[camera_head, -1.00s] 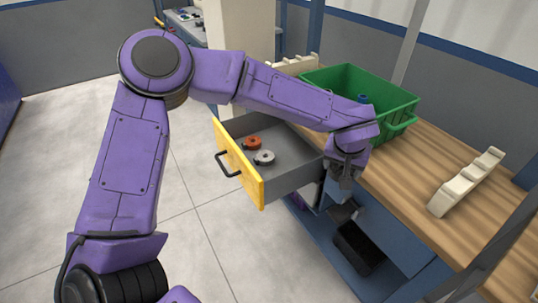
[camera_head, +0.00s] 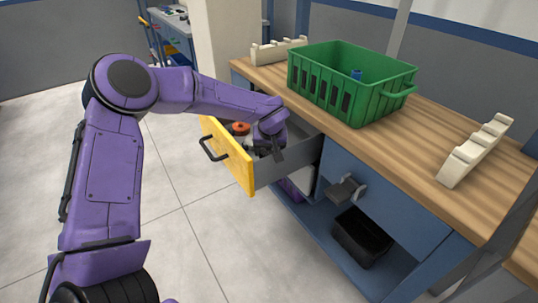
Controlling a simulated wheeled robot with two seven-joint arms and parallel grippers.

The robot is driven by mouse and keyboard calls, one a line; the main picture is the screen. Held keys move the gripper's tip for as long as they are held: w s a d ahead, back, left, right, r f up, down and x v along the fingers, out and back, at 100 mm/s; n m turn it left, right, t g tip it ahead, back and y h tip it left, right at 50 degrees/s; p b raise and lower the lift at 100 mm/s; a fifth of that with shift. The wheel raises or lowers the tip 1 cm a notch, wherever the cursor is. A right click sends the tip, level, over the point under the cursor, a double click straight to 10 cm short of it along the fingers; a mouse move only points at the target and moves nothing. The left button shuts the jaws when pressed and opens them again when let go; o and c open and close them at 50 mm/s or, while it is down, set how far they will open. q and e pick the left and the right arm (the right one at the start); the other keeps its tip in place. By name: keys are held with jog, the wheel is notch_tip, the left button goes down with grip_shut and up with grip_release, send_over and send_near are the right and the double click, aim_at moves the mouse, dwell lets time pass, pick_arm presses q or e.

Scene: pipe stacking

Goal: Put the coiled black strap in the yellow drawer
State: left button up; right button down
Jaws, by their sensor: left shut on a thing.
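The yellow-fronted drawer (camera_head: 240,165) is pulled open, with grey inner walls. My left gripper (camera_head: 262,149) is over its inside, pointing down, and shut on a dark thing, which I take to be the coiled black strap. The strap is hard to tell apart from the dark fingers, and the gripper hides most of it. I cannot tell whether it touches the drawer floor. An orange coil (camera_head: 240,128) lies in the drawer behind the gripper. A pale coil beside it is mostly hidden. My right gripper is not in view.
A green crate (camera_head: 365,112) stands on the wooden bench top (camera_head: 425,140) above the drawer. Cream notched racks stand behind (camera_head: 278,50) and to the right (camera_head: 476,150). A black bin (camera_head: 362,238) sits on the lower shelf. The floor left of the drawer is clear.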

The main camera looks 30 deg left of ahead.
pick_arm(q)
jog(key=shift+f, duration=0.75)
jog(key=o, duration=1.1)
jog(key=shift+f, duration=0.15)
jog(key=shift+r, duration=0.2)
jog(key=p+v, duration=0.2)
jog(key=v, duration=1)
jog(key=shift+p, duration=0.4)
